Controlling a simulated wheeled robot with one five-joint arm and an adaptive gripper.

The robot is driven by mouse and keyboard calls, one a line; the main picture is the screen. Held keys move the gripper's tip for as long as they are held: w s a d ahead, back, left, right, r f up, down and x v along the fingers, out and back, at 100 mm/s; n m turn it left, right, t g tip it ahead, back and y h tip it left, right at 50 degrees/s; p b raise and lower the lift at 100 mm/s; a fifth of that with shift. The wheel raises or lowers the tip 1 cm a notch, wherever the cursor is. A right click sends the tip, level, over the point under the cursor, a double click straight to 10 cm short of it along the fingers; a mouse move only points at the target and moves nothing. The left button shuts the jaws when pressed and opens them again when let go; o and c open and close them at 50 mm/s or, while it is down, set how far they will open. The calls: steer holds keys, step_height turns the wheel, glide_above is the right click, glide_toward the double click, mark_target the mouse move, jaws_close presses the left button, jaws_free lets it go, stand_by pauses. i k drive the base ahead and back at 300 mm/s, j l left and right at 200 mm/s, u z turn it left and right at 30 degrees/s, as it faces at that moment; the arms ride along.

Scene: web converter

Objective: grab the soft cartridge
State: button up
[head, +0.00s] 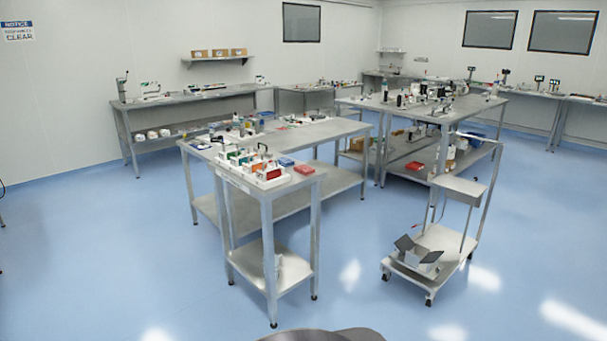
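I cannot tell the soft cartridge apart at this distance. The nearest steel workbench (322,181) holds a row of small coloured blocks, among them a red block (270,172) and a green one (233,154), in a white holder (272,183). A blue item (286,162) and a red tray (304,169) lie just right of the row. My gripper is not in view. A dark grey rounded part at the bottom edge seems to be my own body.
A steel cart (451,245) with an open box (418,256) stands to the right. A larger bench (420,103) with equipment stands behind it. More benches line the walls. Blue floor (110,250) is clear at left and in front.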

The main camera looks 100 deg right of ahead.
mark_target(249, 168)
steer(key=z, duration=0.5)
steer(key=i+z, duration=0.15)
steer(key=z, duration=0.35)
steer(key=i+z, duration=0.1)
steer(key=z, duration=0.4)
steer(key=i+z, duration=0.1)
steer(key=z, duration=0.9)
steer(key=i+j+z, duration=0.1)
steer(key=z, duration=0.4)
steer(key=j+z, duration=0.15)
steer(key=z, duration=0.35)
